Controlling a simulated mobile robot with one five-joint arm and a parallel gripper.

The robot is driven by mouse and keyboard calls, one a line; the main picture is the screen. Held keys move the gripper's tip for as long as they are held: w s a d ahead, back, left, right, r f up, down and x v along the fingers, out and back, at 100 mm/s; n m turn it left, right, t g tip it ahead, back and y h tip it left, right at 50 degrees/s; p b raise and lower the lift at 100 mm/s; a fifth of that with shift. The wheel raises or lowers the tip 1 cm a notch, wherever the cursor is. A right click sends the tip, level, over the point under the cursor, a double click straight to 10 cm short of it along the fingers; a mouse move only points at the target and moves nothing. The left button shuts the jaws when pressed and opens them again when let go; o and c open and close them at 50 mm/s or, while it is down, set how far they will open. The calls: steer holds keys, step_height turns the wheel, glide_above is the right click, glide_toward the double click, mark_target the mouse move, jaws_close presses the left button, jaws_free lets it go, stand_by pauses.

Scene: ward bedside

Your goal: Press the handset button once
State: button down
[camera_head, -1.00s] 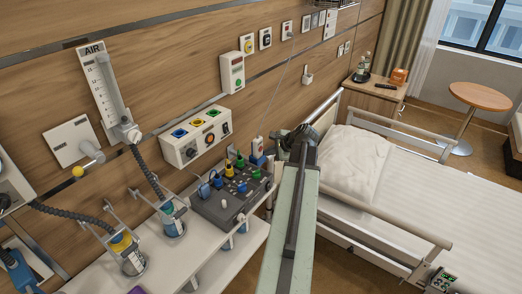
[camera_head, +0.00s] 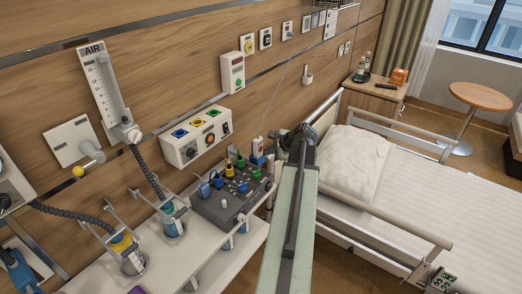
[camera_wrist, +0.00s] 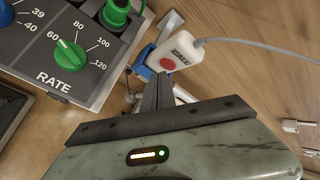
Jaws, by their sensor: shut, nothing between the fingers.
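The handset (camera_wrist: 188,50) is white, marked CALL, with a round red button (camera_wrist: 167,64) and a grey cord. It sits in a blue holder (camera_wrist: 148,60) in the wrist view. It also shows small in the head view (camera_head: 257,145), just left of the end of my arm. My gripper (camera_wrist: 160,78) is shut and empty. Its fingertips appear just below the red button in the wrist view. I cannot tell whether they touch it. In the head view my arm hides the fingertips.
A dark grey console (camera_head: 228,203) with coloured plugs and knobs stands close left of the handset, its green RATE knob (camera_wrist: 69,54) near in the wrist view. The wooden wall panel (camera_wrist: 240,65) is behind. The bed (camera_head: 430,205) with its rail and pillow (camera_head: 352,160) lies to the right.

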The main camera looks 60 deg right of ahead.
steer(key=shift+w, duration=0.65)
stand_by(0.6)
steer(key=shift+s, duration=0.9)
steer(key=s, duration=0.5)
steer(key=shift+s, duration=0.1)
stand_by(0.8)
